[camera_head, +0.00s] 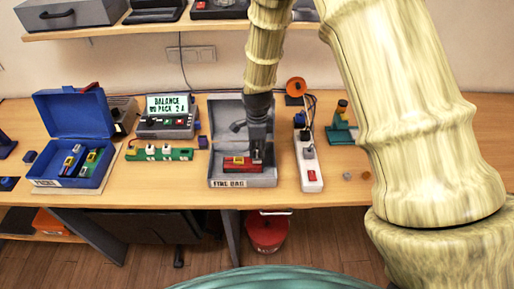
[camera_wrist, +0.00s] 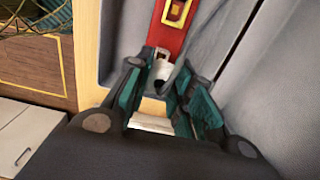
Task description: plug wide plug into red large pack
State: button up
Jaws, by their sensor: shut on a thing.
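The red large pack (camera_head: 237,164) lies in the open grey box labelled "FIRE BAG" (camera_head: 240,184). In the wrist view the red pack (camera_wrist: 170,32), with a yellow marking, points towards my gripper. My gripper (camera_head: 257,158) reaches down into the box at the pack's right end. The fingers partly hide the plug.
A blue open case (camera_head: 70,181) with packs inside stands left. A charger (camera_head: 166,121) reading "BALANCE NO PACK 2 A" and a green board (camera_head: 160,154) stand left of the box. A white power strip (camera_head: 308,170) stands close on its right. The box walls (camera_head: 216,135) surround my gripper.

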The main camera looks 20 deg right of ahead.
aim_at(257, 149)
jog(key=shift+f+b, duration=0.6)
jog(key=shift+f, duration=0.75)
jog(key=o, duration=0.9)
jog(key=shift+o, duration=0.2)
notch_tip(257, 149, up, 12)
jog(key=shift+s, duration=0.1)
dwell(0.5)
